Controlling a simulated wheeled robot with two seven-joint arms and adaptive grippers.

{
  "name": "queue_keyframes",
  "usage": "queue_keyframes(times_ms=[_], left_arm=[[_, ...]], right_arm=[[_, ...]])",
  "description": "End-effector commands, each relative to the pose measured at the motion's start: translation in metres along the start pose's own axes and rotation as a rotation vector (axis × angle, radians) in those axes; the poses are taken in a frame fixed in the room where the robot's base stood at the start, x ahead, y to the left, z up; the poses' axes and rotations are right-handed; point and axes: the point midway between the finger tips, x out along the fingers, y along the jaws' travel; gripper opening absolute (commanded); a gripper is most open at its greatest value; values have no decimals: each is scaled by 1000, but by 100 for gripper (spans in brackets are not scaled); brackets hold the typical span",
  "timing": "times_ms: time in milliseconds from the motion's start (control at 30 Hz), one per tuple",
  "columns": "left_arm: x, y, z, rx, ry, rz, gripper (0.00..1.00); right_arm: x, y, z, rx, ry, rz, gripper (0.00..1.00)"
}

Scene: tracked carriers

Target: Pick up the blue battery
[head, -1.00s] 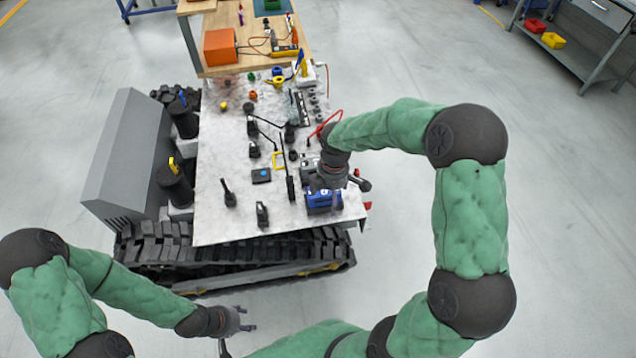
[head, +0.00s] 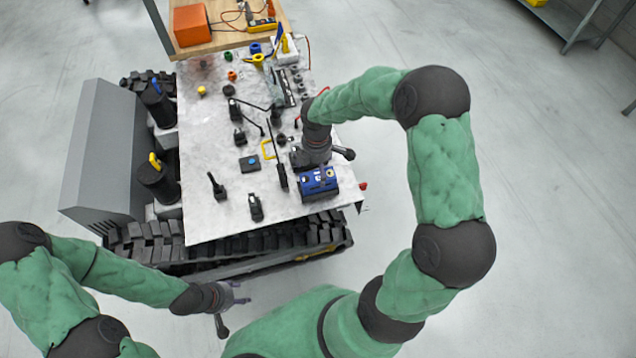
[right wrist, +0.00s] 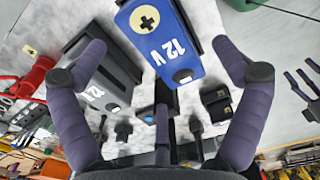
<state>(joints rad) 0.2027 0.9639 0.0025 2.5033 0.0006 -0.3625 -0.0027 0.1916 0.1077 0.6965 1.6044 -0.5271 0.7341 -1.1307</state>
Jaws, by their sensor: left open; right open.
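The blue battery (head: 318,181) stands near the front right corner of the white tabletop (head: 215,222). In the right wrist view the blue battery (right wrist: 165,45) shows a plus mark and "12 V", at the upper middle. My right gripper (right wrist: 163,72) is open, with its two fingers spread to either side of the battery's near end in that picture. I see no contact. In the head view the right gripper (head: 318,152) is just beyond the battery, and its fingers are partly hidden. My left gripper (head: 231,310) is open and empty, off the table's front.
A grey battery (right wrist: 104,84) stands beside the blue one, close to one right finger. Black hand tools, a small blue-topped box (head: 250,164) and a yellow frame (head: 268,149) lie left of it. A tracked carrier (head: 225,245) is under the tabletop.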

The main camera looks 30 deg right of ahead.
Motion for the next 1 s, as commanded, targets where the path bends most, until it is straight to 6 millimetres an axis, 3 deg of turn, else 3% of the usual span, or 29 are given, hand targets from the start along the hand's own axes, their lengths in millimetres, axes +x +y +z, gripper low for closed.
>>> queue_keyframes(times_ms=[300,600,900,1000], left_arm=[[12,-4,0,0,0,0,51],[12,-4,0,0,0,0,51],[12,-4,-1,0,0,0,51],[12,-4,-1,0,0,0,51]], right_arm=[[43,1,1,0,1,-3,97],[48,1,1,-1,0,-1,95],[47,1,1,-1,1,-2,10],[46,3,2,0,1,3,10]])
